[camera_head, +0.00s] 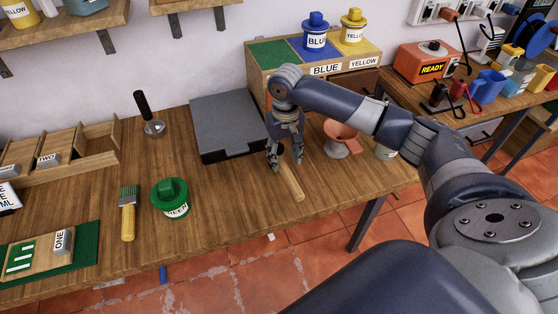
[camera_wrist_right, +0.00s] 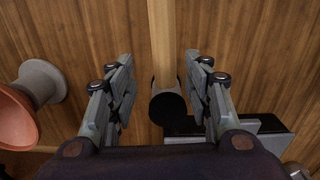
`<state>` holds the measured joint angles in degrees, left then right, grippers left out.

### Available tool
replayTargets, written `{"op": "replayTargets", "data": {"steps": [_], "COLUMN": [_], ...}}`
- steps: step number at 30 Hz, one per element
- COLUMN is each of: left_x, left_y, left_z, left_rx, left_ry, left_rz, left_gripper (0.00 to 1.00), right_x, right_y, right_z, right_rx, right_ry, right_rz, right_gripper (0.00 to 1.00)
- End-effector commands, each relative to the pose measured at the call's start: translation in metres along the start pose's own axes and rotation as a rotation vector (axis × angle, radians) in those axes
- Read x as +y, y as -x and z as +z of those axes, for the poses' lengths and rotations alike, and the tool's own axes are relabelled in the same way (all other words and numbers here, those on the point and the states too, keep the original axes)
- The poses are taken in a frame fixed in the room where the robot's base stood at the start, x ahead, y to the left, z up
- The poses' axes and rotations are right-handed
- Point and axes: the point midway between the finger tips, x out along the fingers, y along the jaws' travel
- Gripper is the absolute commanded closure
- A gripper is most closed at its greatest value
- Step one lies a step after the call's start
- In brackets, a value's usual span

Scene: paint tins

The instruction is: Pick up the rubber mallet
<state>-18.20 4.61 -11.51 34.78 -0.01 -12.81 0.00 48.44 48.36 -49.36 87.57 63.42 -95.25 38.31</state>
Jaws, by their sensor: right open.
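The rubber mallet has a pale wooden handle (camera_head: 291,182) that lies on the wooden workbench (camera_head: 225,215), pointing toward the front edge. Its head is hidden by my right gripper (camera_head: 286,168) in the head view. In the right wrist view the handle (camera_wrist_right: 162,45) runs up the middle and the dark round head (camera_wrist_right: 167,107) lies between the fingers. My right gripper (camera_wrist_right: 165,92) is open, with one finger on each side of the mallet and gaps showing. I cannot tell how high the fingertips are above the bench. My left gripper is not in view.
A dark grey flat box (camera_head: 232,125) lies left of the gripper. An orange-red funnel-like item (camera_head: 341,131) stands close on its right. A green tin (camera_head: 170,197) and a brush (camera_head: 128,212) are farther left. A wooden stand with blue (camera_head: 315,38) and yellow (camera_head: 352,32) tins is behind.

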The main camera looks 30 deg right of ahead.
Motion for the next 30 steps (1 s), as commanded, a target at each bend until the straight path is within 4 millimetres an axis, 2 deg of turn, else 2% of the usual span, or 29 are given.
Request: {"op": "replayTargets", "data": {"steps": [4,9,12,17,18,24,30], "left_x": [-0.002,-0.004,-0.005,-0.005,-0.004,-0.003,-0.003], "left_y": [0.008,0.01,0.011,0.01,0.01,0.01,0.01], "left_z": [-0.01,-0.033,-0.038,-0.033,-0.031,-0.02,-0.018], "left_rx": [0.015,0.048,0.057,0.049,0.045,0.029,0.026], "left_ry": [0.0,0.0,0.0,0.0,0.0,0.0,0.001], "left_rz": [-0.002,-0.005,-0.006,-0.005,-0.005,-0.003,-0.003], "left_gripper": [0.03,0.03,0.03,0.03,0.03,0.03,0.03], "right_x": [-0.006,-0.005,-0.006,-0.006,-0.006,-0.006,-0.006], "right_y": [-0.022,-0.043,-0.047,-0.047,-0.047,-0.046,-0.045], "right_z": [-0.001,-0.001,-0.002,-0.002,-0.002,-0.002,-0.003], "right_rx": [-0.006,-0.003,0.0,0.0,0.0,0.0,0.003], "right_ry": [0.001,0.002,0.002,0.002,0.002,0.002,0.001], "right_rz": [0.001,0.002,0.0,0.001,0.001,0.001,0.0], "right_gripper": [0.54,0.54,0.54,0.54,0.58,1.0,1.0]}}
